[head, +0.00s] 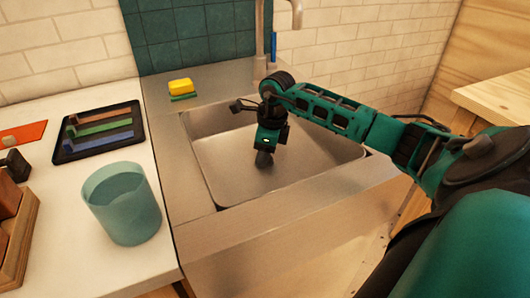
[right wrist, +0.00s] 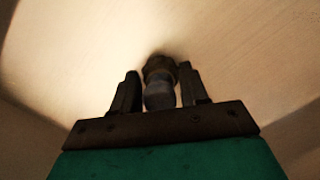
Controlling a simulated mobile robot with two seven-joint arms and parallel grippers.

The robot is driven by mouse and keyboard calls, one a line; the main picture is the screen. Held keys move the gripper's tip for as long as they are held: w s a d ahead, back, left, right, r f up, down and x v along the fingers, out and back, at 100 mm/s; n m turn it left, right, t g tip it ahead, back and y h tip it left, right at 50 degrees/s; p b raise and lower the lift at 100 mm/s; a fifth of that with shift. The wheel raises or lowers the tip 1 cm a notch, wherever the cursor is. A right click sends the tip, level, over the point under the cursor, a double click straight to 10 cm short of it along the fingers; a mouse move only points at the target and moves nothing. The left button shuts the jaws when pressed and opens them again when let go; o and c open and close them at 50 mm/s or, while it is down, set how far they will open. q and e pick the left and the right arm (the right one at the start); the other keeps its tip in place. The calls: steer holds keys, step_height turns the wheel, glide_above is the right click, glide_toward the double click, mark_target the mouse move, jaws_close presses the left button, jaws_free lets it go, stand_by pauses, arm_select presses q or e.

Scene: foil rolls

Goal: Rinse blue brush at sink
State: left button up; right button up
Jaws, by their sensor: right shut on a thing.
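The metal sink (head: 215,165) is set in the steel counter in the middle of the head view. My right gripper (head: 264,150) points down inside the sink, over its basin. In the right wrist view its two fingers (right wrist: 158,92) are closed around a small blue-grey rounded thing with a brownish end, seemingly the blue brush (right wrist: 160,94). In the head view only a dark tip (head: 263,159) shows below the gripper. The faucet (head: 260,35) rises behind the sink, partly beside my arm, with a narrow blue strip (head: 273,46) at it. My left gripper is out of view.
A yellow and green sponge (head: 181,87) lies behind the sink's left corner. On the white counter stand a teal cup (head: 122,205), a black tray (head: 68,150) with coloured bars, an orange piece (head: 25,134) and a wooden box (head: 30,235). The steel counter before the sink is clear.

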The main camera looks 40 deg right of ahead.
stand_by(0.3)
steer(key=shift+r+p, duration=0.7)
steer(key=shift+r, duration=0.25)
step_height(320, 180, up, 2)
steer(key=shift+p, duration=0.75)
steer(key=shift+r+p, duration=1.2)
steer(key=shift+r, duration=0.5)
steer(key=shift+r+p, duration=1.65)
steer(key=shift+r, duration=0.65)
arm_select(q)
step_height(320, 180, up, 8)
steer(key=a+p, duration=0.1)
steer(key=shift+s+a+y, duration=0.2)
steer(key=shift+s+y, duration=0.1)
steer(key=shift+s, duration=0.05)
arm_select(e)
step_height(320, 180, up, 6)
steer(key=shift+f, duration=0.2)
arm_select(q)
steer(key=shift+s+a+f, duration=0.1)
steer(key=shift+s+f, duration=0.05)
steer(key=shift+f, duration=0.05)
